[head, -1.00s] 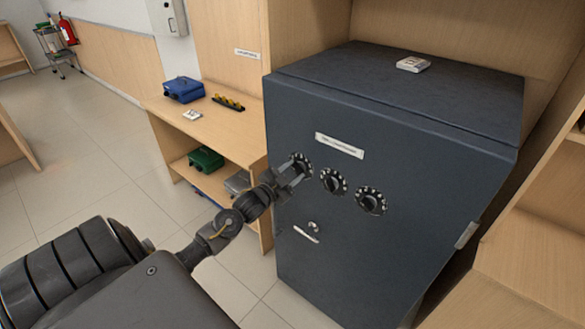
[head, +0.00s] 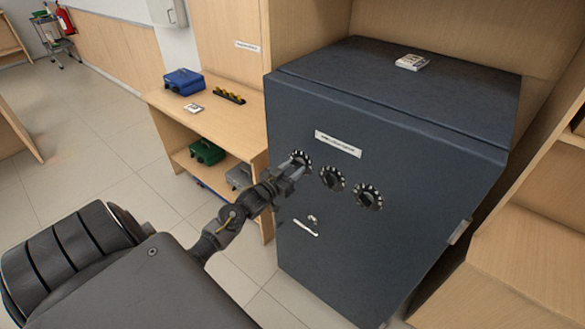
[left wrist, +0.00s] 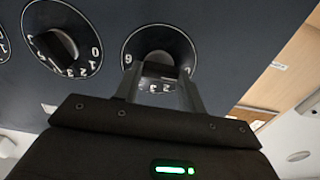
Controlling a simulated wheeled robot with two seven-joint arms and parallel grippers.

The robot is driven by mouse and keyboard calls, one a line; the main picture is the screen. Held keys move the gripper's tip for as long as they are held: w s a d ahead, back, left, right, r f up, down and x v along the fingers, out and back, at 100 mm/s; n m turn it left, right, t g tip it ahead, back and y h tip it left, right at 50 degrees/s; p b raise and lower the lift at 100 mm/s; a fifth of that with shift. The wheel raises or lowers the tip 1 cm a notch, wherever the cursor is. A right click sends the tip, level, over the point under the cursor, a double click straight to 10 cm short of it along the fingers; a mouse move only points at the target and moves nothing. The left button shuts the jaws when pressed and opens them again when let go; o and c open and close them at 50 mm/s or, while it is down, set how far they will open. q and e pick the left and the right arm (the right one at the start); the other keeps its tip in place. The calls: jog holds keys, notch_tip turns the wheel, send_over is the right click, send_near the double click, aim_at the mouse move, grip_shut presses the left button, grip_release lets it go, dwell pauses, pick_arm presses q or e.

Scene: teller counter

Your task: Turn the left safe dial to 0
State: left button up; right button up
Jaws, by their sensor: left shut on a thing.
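The dark grey safe (head: 390,130) has a row of three black dials with white numerals on its front. The left safe dial (head: 303,158) is partly covered by my left gripper (head: 295,168). In the left wrist view the left dial (left wrist: 157,38) is at top centre, and my left gripper (left wrist: 158,78) has its two fingers shut on the knob. Some numerals show around its rim, but the knob's pointer is hidden, so I cannot tell its setting. The middle dial (head: 333,178) and right dial (head: 368,195) are free. My right gripper is not in view.
A safe handle (head: 305,228) sits below the dials. A wooden shelf (head: 235,122) stands left of the safe, with a blue box (head: 184,82) on top and a green box (head: 207,152) below. A small white item (head: 411,62) lies on the safe. The floor at left is open.

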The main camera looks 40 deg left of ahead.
pick_arm(q)
jog(key=shift+f, duration=0.1)
dwell(0.3)
jog(key=o, duration=1)
jog(key=shift+s, duration=0.35)
jog(key=shift+s+d+b, duration=0.1)
jog(key=shift+s+b, duration=1.3)
jog(key=shift+s, duration=3.65)
